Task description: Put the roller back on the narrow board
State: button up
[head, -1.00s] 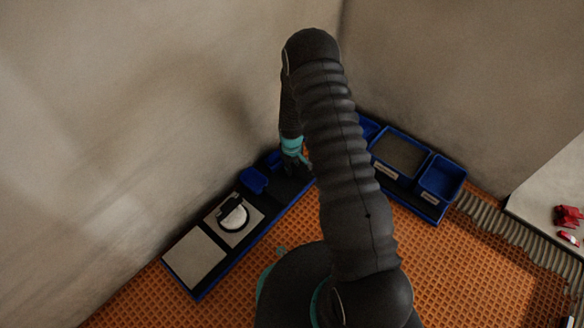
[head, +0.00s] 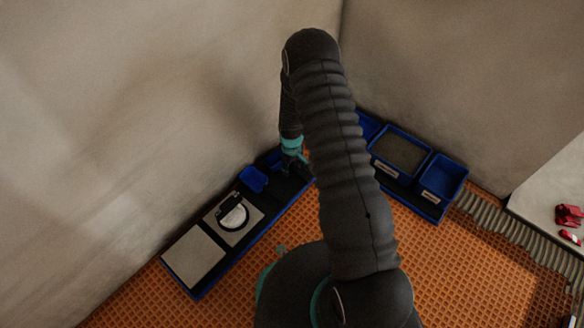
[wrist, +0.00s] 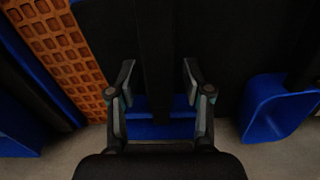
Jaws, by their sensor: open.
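The narrow board (head: 238,252) is a long black strip with blue edges on the orange floor along the left wall. My gripper (head: 299,166) is low over its far end, partly hidden by my arm. In the wrist view my gripper (wrist: 158,70) is open, its two fingers apart. A dark bar (wrist: 155,45) runs between the fingers over a black surface, with a blue block (wrist: 160,122) near the finger bases. I cannot tell whether the bar is the roller. No roller is clearly recognisable in the head view.
The board bears two grey tiles (head: 193,258), a round white tool with a black handle (head: 233,214), and a small blue holder (head: 254,179). Blue bins (head: 441,178) stand along the right wall. Red pieces (head: 569,215) lie on the pale slab. Orange floor before the board is clear.

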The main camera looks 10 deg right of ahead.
notch_tip(320, 180, up, 12)
dwell(0.5)
jog(key=s+r+m+g, duration=0.2)
jog(key=s+r+m, duration=0.1)
jog(key=s, duration=0.4)
jog(key=s+r+m+t+p, duration=0.1)
jog(key=s+r, duration=0.6)
jog(key=r, duration=0.8)
jog(key=s+r+m+t+p, duration=0.1)
jog(key=s+r+t+p, duration=0.3)
jog(key=r, duration=1.2)
jog(key=s+r+t+p, duration=0.2)
jog(key=s+r+p, duration=0.2)
jog(key=s+r, duration=0.8)
notch_tip(320, 180, up, 3)
jog(key=shift+s+r+m+t, duration=0.2)
jog(key=shift+m+t, duration=0.1)
jog(key=shift+m, duration=0.1)
